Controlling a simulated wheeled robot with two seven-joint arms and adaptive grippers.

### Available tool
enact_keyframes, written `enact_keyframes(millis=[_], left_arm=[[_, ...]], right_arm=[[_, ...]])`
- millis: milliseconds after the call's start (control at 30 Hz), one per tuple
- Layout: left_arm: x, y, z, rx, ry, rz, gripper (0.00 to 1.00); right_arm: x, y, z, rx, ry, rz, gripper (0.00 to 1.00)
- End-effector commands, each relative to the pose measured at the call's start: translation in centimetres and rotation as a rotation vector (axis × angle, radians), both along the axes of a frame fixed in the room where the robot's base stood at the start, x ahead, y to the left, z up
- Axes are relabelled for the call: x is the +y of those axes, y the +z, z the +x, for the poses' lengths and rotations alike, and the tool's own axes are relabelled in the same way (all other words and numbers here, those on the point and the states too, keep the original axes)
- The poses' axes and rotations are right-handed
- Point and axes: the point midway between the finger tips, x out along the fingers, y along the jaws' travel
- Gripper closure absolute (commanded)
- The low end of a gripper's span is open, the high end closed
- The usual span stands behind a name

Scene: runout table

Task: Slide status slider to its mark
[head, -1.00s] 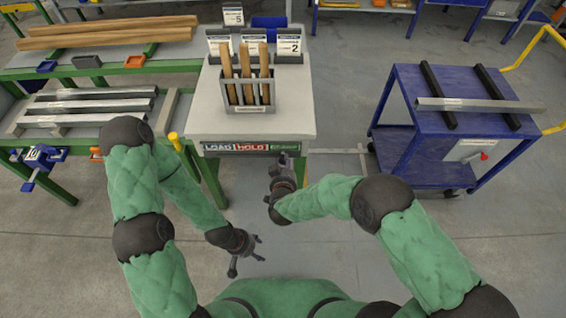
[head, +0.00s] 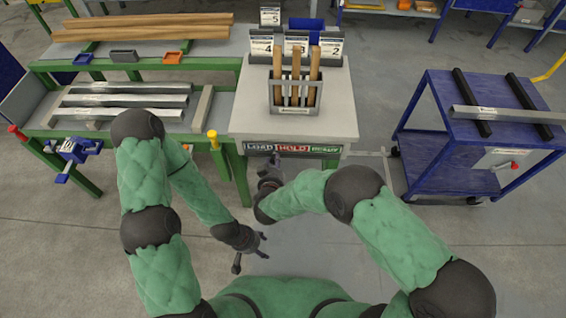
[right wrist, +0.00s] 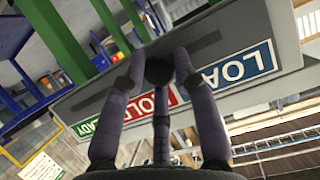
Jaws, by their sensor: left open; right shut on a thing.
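The status board (head: 292,149) is on the front of the grey-topped stand, with blue LOAD, red HOLD and green READY labels. In the right wrist view its panel (right wrist: 288,25) shows a dark slot beside the labels. The dark round slider knob (right wrist: 158,70) sits in the slot, roughly level with the border between LOAD and HOLD. My right gripper (head: 273,164) is shut on the knob; its fingers close around it in the right wrist view (right wrist: 157,82). My left gripper (head: 251,254) is open and empty, low in front of the stand.
The stand (head: 342,105) carries a rack of wooden handles (head: 295,90) and numbered cards. A green bench (head: 75,128) with metal bars is at the left. A blue cart (head: 430,110) is at the right. The floor between stand and cart is open.

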Motion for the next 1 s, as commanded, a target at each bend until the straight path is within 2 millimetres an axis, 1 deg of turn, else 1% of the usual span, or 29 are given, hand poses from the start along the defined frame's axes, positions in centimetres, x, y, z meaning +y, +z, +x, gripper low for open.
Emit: enact_keyframes(millis=[33,100,300,500,800,833,867,900,1000], left_arm=[[0.0,0.0,0.0,0.001,-0.001,0.000,0.41],[0.0,0.0,-0.1,0.001,-0.001,0.000,0.41],[0.0,0.0,-0.1,0.002,-0.002,0.000,0.41],[0.0,0.0,-0.1,0.001,-0.001,0.000,0.41],[0.0,0.0,0.0,0.001,-0.001,0.000,0.41],[0.0,0.0,0.0,0.001,-0.001,0.000,0.41],[0.0,0.0,0.0,0.001,-0.001,0.000,0.41],[0.0,0.0,0.0,0.001,-0.001,0.000,0.41],[0.0,0.0,0.0,0.001,-0.001,0.000,0.41]], right_arm=[[1.2,0.6,0.3,-0.014,0.002,0.006,1.00],[2.4,0.6,0.4,-0.015,0.001,0.008,1.00],[4.7,0.7,0.4,-0.015,-0.001,0.007,1.00],[5.5,0.8,0.5,-0.017,-0.004,0.009,1.00],[5.7,0.9,0.6,-0.019,0.000,0.011,1.00],[5.7,0.9,0.6,-0.019,0.000,0.011,0.68],[5.7,0.9,0.6,-0.019,0.001,0.011,0.59],[5.7,0.9,0.6,-0.019,0.001,0.011,0.48],[5.6,0.8,0.5,-0.016,0.000,0.010,0.47]])
